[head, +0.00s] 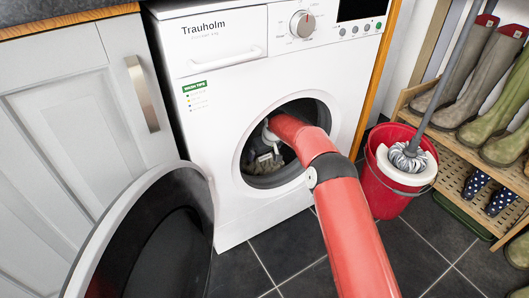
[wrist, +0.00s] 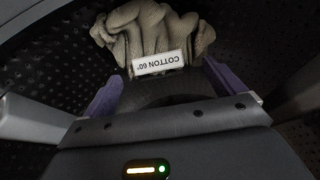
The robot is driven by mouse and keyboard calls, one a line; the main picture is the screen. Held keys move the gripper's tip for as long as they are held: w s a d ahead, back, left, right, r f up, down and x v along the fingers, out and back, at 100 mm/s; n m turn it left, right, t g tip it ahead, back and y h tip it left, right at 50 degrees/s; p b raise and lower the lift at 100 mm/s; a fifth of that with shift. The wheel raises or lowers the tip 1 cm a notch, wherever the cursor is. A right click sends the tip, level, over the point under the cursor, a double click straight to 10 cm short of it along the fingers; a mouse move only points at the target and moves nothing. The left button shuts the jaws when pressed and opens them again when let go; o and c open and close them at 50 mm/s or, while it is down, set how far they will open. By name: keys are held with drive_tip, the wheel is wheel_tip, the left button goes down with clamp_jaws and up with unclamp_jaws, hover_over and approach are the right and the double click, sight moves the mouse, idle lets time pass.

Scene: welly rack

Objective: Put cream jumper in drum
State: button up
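The cream jumper (wrist: 150,30) lies bunched inside the dark, perforated drum (wrist: 50,60), with a white label reading "COTTON 60°" facing me. It also shows in the head view (head: 266,163), low in the drum opening. My gripper (wrist: 163,72) is inside the drum, its purple-padded fingers spread wide apart. The jumper is just beyond the fingertips; I cannot tell whether they touch it. In the head view my gripper (head: 268,148) is partly hidden by my red arm, which passes through the round door opening of the white washing machine (head: 230,100).
The machine's round door (head: 150,240) stands open at the lower left, beside a grey cupboard (head: 60,130). A red mop bucket (head: 385,190) stands right of my arm. A wooden rack (head: 450,150) of boots is at the far right. Dark floor tiles (head: 430,245) are clear in front.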

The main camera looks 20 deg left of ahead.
wheel_tip(320, 180, up, 3)
drive_tip(key=shift+d+f+p, duration=0.15)
drive_tip(key=shift+f+p, duration=0.05)
drive_tip(key=shift+p, duration=0.5)
drive_tip(key=s+d, duration=0.8)
drive_tip(key=d, duration=0.1)
drive_tip(key=shift+d+f, duration=0.1)
drive_tip(key=shift+f, duration=0.05)
drive_tip(key=s+d+r+m+t+h, duration=0.15)
drive_tip(key=s+d+r, duration=0.35)
drive_tip(key=d+r, duration=0.5)
drive_tip(key=s+d+r+m+h, duration=0.15)
drive_tip(key=s+d+r, duration=0.25)
drive_tip(key=d+r, duration=0.55)
drive_tip(key=s+d+r+m, duration=0.2)
drive_tip(key=s+d+r, duration=0.1)
drive_tip(key=s, duration=0.5)
drive_tip(key=s+d+r+m, duration=0.2)
drive_tip(key=s+d, duration=0.3)
drive_tip(key=s, duration=0.4)
drive_tip(key=s+d+r+m+t, duration=0.1)
drive_tip(key=s+d+r+m, duration=0.1)
drive_tip(key=s, duration=0.7)
drive_tip(key=shift+s+d+r+m+h, duration=0.2)
drive_tip(key=shift+d+r+m+h, duration=0.15)
drive_tip(key=shift+d+r, duration=0.7)
